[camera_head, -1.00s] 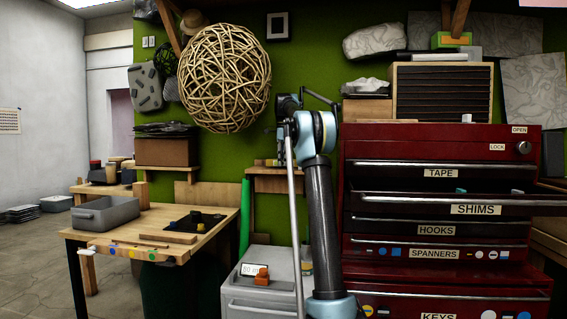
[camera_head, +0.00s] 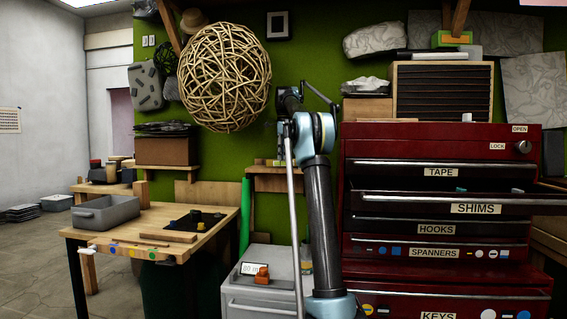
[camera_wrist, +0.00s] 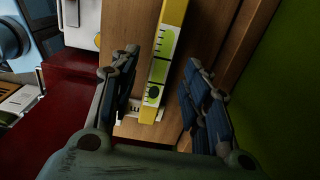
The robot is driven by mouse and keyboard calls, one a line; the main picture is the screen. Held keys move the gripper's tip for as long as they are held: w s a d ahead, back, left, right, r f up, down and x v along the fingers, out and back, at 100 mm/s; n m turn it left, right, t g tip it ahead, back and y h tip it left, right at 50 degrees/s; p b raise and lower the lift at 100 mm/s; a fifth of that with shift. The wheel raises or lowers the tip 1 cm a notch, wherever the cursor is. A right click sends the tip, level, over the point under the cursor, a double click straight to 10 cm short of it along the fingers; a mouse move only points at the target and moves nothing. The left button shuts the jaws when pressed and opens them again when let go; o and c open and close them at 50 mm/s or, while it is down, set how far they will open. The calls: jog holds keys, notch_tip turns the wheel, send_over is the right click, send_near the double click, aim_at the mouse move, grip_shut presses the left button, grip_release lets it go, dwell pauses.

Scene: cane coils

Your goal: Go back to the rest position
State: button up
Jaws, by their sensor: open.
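My gripper (camera_wrist: 160,98) shows in the wrist view with its two dark fingers spread apart and nothing held between them. Behind the gap lies a yellow strip with a green and white scale (camera_wrist: 160,65), resting against a wooden surface (camera_wrist: 125,40). The strip is apart from both fingers as far as I can see. In the head view my arm stands upright in the middle, in front of the green wall, and the gripper itself is hidden or too small to make out.
A red drawer cabinet (camera_head: 440,184) stands close on the right, its SHIMS drawer (camera_head: 475,198) pulled out. A wooden bench (camera_head: 150,225) with a grey bin (camera_head: 105,212) is at left. A grey cabinet (camera_head: 262,290) sits low in front. A woven cane ball (camera_head: 225,78) hangs above.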

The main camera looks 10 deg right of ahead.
jog(key=shift+r, duration=2.35)
jog(key=shift+s+r, duration=0.15)
jog(key=shift+s, duration=0.05)
jog(key=s+f+n, duration=0.4)
jog(key=s, duration=0.6)
jog(key=s+f+n+t, duration=0.1)
jog(key=s+f+n, duration=0.3)
jog(key=s, duration=0.5)
jog(key=s+f+n, duration=0.4)
jog(key=s, duration=0.6)
jog(key=s+f+n, duration=0.5)
jog(key=s+f, duration=0.8)
jog(key=f, duration=0.3)
jog(key=s+f+n+t, duration=0.1)
jog(key=s+f+n, duration=0.3)
jog(key=s+f, duration=1)
notch_tip(320, 180, down, 3)
jog(key=shift+s+f+n, duration=0.1)
jog(key=shift+s+n, duration=0.15)
jog(key=shift+n, duration=0.15)
jog(key=shift+d, duration=0.1)
